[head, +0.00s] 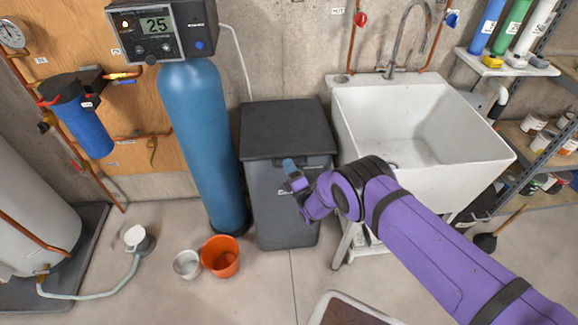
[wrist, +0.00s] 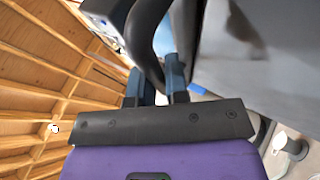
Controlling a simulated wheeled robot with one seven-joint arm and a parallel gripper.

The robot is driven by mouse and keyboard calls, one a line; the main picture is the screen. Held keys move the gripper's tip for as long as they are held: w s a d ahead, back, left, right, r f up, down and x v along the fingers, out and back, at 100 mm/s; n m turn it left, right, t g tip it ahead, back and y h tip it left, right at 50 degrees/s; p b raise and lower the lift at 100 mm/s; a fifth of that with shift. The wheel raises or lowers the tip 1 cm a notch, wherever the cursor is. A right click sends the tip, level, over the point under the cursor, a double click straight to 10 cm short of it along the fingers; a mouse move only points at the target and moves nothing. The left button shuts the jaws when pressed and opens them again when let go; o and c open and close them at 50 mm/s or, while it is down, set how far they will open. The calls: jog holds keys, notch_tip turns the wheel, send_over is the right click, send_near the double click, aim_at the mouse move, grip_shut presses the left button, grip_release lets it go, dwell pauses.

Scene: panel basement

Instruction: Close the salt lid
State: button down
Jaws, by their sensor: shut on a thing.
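The salt bin (head: 279,205) is a dark grey box between the blue tank and the white sink. Its black lid (head: 286,128) lies about flat across the top in the head view; any small gap at the front edge is too small to tell. My gripper (head: 289,166) is at the lid's front edge. In the wrist view, my gripper (wrist: 157,82) is shut on a dark curved handle (wrist: 146,35), which runs between its two blue fingers. The grey bin wall (wrist: 250,45) fills the right of that view.
The blue softener tank (head: 203,130) stands close left of the bin, the white sink (head: 420,130) close right. An orange bucket (head: 221,256) and a white bucket (head: 187,264) sit on the floor at front left. The floor in front of the bin is clear.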

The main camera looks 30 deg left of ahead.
jog(key=shift+d+f, duration=0.1)
jog(key=shift+f, duration=0.25)
jog(key=c, duration=1.3)
grip_release()
jog(key=shift+f, duration=0.15)
jog(key=shift+o, duration=0.8)
jog(key=v, duration=1)
jog(key=shift+s+d, duration=0.2)
